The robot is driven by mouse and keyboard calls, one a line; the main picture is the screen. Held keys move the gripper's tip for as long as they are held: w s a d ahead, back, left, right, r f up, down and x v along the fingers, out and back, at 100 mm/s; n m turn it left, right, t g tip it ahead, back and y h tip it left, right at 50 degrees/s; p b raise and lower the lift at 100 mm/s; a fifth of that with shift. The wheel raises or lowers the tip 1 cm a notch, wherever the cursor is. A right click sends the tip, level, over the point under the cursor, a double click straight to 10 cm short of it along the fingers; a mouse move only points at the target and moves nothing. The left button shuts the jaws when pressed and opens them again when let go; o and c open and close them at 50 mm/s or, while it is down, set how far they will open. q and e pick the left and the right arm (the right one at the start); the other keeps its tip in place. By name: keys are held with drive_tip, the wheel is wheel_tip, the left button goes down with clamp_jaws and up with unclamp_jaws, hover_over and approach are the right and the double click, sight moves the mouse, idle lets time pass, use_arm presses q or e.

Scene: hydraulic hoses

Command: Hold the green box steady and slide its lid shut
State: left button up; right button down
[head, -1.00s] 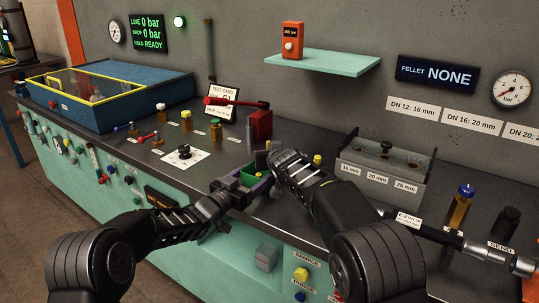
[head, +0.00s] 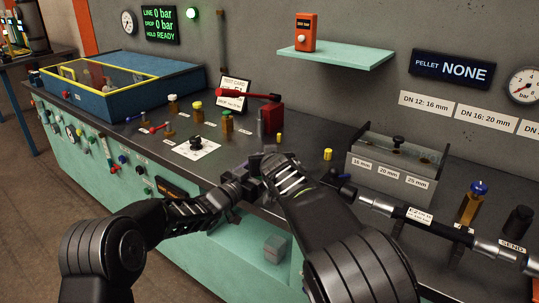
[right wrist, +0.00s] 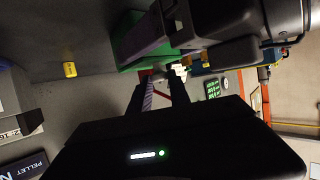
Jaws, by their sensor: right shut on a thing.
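The green box (right wrist: 128,52) shows in the right wrist view, partly covered by grey gripper parts; in the head view my grippers hide most of it. My left gripper (head: 243,186) is at the box, with a greyish finger (right wrist: 145,35) lying against its side; it looks shut on the box, though the far finger is hidden. My right gripper (right wrist: 160,82) reaches the box's edge and is shut on a small part there, apparently the lid. How far the lid is closed cannot be seen. In the head view my right gripper (head: 268,165) is close beside the left one.
A grey block with size labels (head: 392,165) and a yellow-capped small piece (head: 327,154) stand to the right. A blue case (head: 135,92) is at the left. An open recess (head: 235,240) lies below.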

use_arm(q)
drive_tip(key=shift+w+a, duration=0.1)
use_arm(e)
drive_tip(key=shift+a, duration=0.1)
drive_tip(key=c, duration=1.2)
unclamp_jaws()
drive_tip(key=v, duration=1.2)
use_arm(q)
drive_tip(key=o, duration=1.5)
